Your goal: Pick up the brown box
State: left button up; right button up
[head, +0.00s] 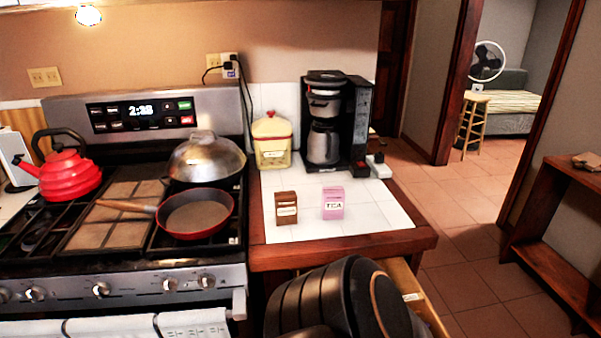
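The brown box (287,208) is small, with a pale label on its front. It stands upright on the white tiled counter (385,214), near its front left part. A pink box labelled TEA (333,203) stands just to its right, with a gap between them. Neither of my grippers shows in the head view, so I cannot see how they stand relative to the brown box. A large dark rounded shape fills the bottom centre, below the counter edge; I cannot tell whether a gripper is hidden behind it.
Behind the boxes stand a cream canister (272,142) and a black coffee maker (325,130). Left is the stove with a red kettle (68,172), a red pan (195,215) and a lidded pan (206,160). A pale wooden drawer-like edge (416,299) juts out below the counter.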

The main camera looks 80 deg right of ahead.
aim_at(285, 202)
jog(key=i+z, duration=0.15)
jog(key=z, duration=0.3)
jog(key=i+l+z, duration=0.1)
jog(key=z, duration=0.4)
jog(key=i+j+z, duration=0.1)
jog(key=z, duration=0.35)
jog(key=i+j, duration=0.05)
jog(key=i, duration=0.1)
